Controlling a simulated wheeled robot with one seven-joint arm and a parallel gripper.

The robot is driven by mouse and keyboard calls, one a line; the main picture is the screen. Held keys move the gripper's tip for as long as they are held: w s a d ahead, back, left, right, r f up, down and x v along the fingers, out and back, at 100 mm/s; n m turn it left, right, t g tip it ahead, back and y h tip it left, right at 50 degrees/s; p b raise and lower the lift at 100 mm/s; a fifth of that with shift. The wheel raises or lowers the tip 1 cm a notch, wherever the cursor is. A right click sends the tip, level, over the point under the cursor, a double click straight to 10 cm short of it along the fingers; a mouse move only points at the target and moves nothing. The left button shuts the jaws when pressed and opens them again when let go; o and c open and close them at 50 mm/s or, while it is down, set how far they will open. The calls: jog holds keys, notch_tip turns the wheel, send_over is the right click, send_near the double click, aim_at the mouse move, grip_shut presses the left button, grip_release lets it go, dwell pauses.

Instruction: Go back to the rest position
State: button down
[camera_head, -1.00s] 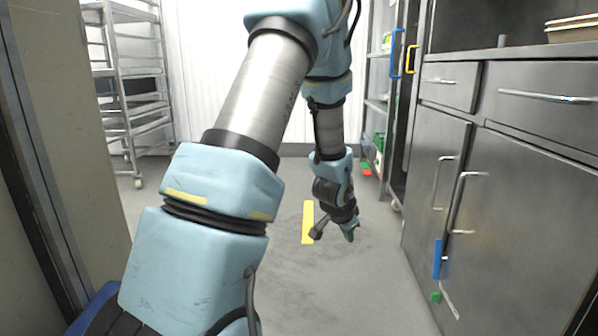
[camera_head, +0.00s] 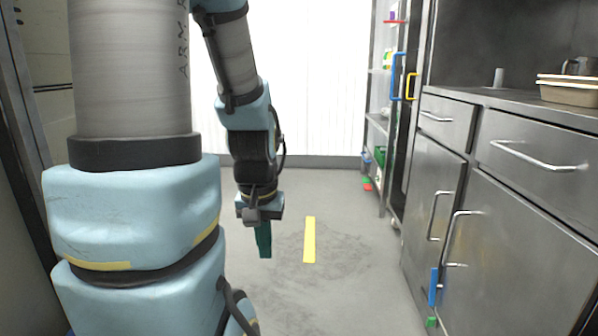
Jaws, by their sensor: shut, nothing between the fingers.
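My gripper (camera_head: 264,240) hangs at the end of my arm, left of the picture's middle, with its teal fingers pointing down over the grey floor. The fingers are together and nothing is held. My blue and grey arm fills much of the left side and hides what lies behind it. A yellow floor strip (camera_head: 310,240) lies to the right of my gripper, apart from it in the picture.
Steel cabinets (camera_head: 520,200) with bar handles line the right side. Beige trays (camera_head: 570,92) and a dark mug (camera_head: 578,67) stand on the counter. A tall shelf rack (camera_head: 376,125) stands at the back right. The floor (camera_head: 350,290) between my arm and the cabinets is clear.

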notch_tip(320, 180, up, 31)
jog(key=p, duration=2.9)
jog(key=shift+f, duration=0.15)
